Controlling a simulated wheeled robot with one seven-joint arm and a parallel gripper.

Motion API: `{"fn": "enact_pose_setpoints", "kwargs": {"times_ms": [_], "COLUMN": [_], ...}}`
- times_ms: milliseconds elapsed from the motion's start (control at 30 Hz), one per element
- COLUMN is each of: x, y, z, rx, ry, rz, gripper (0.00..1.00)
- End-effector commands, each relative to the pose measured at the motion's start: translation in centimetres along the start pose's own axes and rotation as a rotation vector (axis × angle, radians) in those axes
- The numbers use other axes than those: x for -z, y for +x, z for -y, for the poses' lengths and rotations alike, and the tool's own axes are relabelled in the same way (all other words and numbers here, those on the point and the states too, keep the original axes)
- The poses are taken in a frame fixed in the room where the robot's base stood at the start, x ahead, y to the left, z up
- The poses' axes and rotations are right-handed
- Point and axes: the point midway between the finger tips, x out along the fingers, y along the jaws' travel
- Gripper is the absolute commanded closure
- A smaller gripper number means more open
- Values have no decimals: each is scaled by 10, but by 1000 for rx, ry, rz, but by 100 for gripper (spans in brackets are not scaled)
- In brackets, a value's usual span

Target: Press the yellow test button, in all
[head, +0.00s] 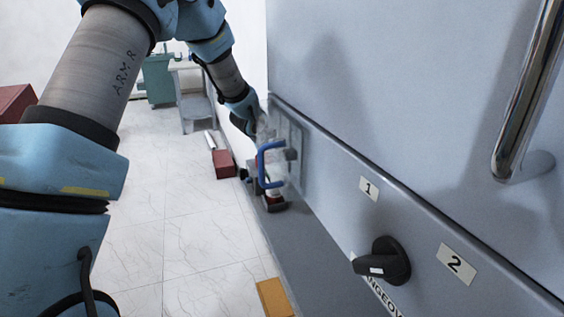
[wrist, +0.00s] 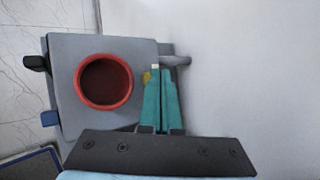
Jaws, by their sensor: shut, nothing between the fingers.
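In the wrist view, a small yellow button (wrist: 146,78) shows at the left edge of my gripper's fingertips (wrist: 160,70). The fingers partly cover it. My gripper's two teal fingers are together, shut and empty, with their tips over the grey panel (wrist: 65,60) near its right side. I cannot tell whether the tips touch the button. In the head view, my arm reaches to a wall-mounted box (head: 292,132) with a blue handle (head: 262,165); the button is not visible there.
A red round collar with a dark opening (wrist: 104,82) stands left of the fingers. In the head view, a black rotary knob (head: 385,262) sits between labels 1 and 2. A chrome bar handle (head: 525,95) is at the right. The tiled floor at left is partly open.

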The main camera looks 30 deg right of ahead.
Motion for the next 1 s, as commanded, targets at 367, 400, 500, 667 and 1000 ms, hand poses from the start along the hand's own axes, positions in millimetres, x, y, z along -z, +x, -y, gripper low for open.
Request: {"fn": "enact_pose_setpoints", "kwargs": {"times_ms": [367, 400, 500, 667, 1000], "x": [1, 1, 2, 2, 4], "y": [1, 1, 2, 3, 6], "z": [-1, -1, -2, -2, -4], "rx": [0, 0, 0, 0, 0], "ry": [0, 0, 0, -1, -1], "rz": [0, 0, 0, 0, 0], "gripper": [100, 100, 100, 100, 100]}}
